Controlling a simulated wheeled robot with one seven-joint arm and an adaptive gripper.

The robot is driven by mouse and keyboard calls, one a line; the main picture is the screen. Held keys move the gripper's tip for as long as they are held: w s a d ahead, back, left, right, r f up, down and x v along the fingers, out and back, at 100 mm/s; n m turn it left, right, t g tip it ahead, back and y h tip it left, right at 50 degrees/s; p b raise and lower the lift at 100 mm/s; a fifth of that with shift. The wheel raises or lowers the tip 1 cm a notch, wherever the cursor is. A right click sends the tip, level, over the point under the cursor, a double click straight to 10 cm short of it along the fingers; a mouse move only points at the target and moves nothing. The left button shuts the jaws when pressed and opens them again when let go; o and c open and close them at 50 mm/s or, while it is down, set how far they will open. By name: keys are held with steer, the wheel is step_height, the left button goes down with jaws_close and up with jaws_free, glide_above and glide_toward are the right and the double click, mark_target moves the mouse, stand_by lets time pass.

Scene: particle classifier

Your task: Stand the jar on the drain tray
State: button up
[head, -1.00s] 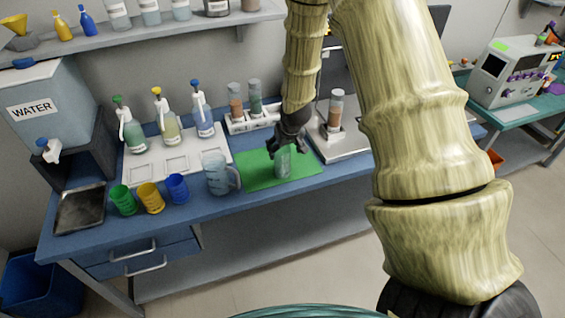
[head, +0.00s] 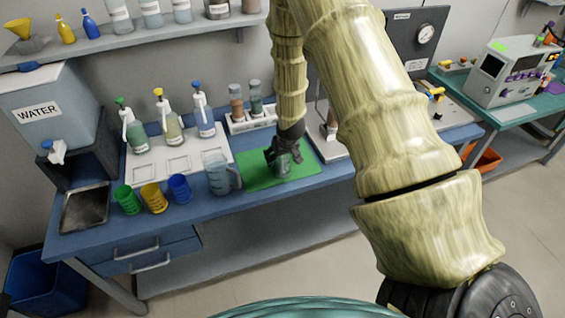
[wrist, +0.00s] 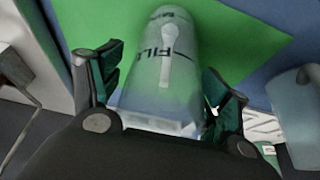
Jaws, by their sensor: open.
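In the wrist view the jar (wrist: 166,65) shows a dark "FILL" mark and lies between my fingers. My gripper (head: 281,156) is open around the jar, with one finger on each side; gaps show in the wrist view, and I cannot tell whether either finger touches it. The drain tray (head: 86,207) is a dark, shallow, empty tray at the left end of the blue bench, below the water tank's tap. My fingers partly hide the jar in the head view.
A clear jug (head: 217,175) stands just left of the mat (head: 255,178). Green (head: 127,199), yellow (head: 153,197) and blue (head: 179,188) cups line the front edge toward the tray. Spray bottles stand on a white board (head: 180,157) behind.

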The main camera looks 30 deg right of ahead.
steer(key=shift+f, duration=0.1)
steer(key=c, duration=1.1)
steer(key=shift+c, duration=0.2)
